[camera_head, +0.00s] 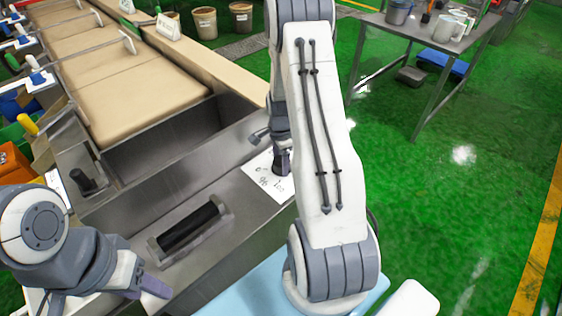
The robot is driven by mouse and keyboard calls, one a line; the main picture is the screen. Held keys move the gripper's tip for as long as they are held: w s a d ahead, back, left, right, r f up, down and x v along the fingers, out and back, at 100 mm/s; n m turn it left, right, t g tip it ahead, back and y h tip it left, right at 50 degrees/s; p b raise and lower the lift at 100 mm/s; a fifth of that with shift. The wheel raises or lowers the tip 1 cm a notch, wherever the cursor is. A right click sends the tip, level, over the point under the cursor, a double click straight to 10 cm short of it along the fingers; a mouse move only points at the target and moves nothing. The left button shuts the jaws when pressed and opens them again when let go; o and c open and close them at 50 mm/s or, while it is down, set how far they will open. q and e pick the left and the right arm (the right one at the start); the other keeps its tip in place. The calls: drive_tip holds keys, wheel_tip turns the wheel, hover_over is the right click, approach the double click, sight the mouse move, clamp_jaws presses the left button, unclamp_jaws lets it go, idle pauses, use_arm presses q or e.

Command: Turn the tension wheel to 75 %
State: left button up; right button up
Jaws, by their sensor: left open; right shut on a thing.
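My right arm reaches over the machine's steel housing, and its gripper (282,162) points down beside a white label card (262,181) with handwritten marks that look like 0, % and 100. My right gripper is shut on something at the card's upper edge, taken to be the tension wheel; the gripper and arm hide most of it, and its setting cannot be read. A grey handle-like part (259,137) sticks out just left of the gripper. My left gripper (152,287) is open and empty at the lower left, in front of the steel housing.
A black roller (188,228) sits in a steel bracket left of the card. A tan conveyor belt (130,90) runs behind. A black knob (86,181) stands at the left. A steel table (410,28) with cups is at the back right. Green floor is clear at right.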

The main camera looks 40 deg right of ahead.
sight(280, 161)
drive_tip(key=shift+w+d+r+m, duration=0.1)
drive_tip(key=shift+m, duration=0.5)
drive_tip(key=o, duration=1.3)
wheel_tip(280, 161, up, 9)
drive_tip(key=shift+r+b, duration=0.1)
drive_tip(key=shift+b, duration=0.5)
drive_tip(key=shift+r, duration=0.6)
